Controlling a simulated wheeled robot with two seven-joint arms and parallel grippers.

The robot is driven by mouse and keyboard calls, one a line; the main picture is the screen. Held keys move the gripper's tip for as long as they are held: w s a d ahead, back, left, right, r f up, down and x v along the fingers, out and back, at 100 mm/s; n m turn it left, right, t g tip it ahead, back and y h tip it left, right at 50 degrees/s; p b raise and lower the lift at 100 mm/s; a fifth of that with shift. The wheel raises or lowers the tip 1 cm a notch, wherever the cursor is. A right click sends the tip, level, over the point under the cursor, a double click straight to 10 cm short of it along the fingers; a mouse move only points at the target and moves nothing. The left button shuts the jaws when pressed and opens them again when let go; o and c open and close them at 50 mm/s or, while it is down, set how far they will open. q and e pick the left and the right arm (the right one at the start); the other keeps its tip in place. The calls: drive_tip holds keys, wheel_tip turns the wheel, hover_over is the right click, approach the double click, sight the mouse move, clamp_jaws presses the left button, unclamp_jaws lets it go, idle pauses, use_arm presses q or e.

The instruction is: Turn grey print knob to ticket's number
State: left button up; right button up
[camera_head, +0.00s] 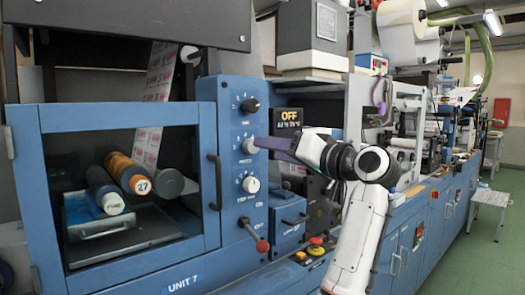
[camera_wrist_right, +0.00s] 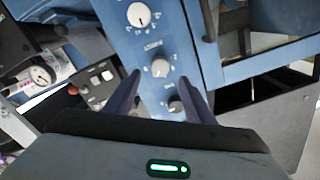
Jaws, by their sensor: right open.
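The grey print knob (camera_head: 250,146) is the middle of three dials on the blue panel of the machine. Its pointer and small scale marks are too small to read for certain. In the right wrist view the knob (camera_wrist_right: 160,68) sits just beyond and between my two fingertips. My right gripper (camera_head: 262,144) is open, its dark purple fingers pointing at the panel from the right; they show at either side in the wrist view (camera_wrist_right: 160,80). I cannot tell whether they touch the knob. I cannot make out a ticket. My left gripper is not in view.
A black knob (camera_head: 250,105) is above and a white knob (camera_head: 251,185) below the print knob. A red-tipped lever (camera_head: 262,246) sticks out lower down. A display (camera_head: 289,117) reads OFF. Behind the window are rollers, one marked 27 (camera_head: 142,186), another FINE (camera_head: 113,203).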

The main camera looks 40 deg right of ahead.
drive_tip(key=s, duration=0.3)
drive_tip(key=shift+s+d, duration=0.15)
drive_tip(key=shift+s, duration=0.2)
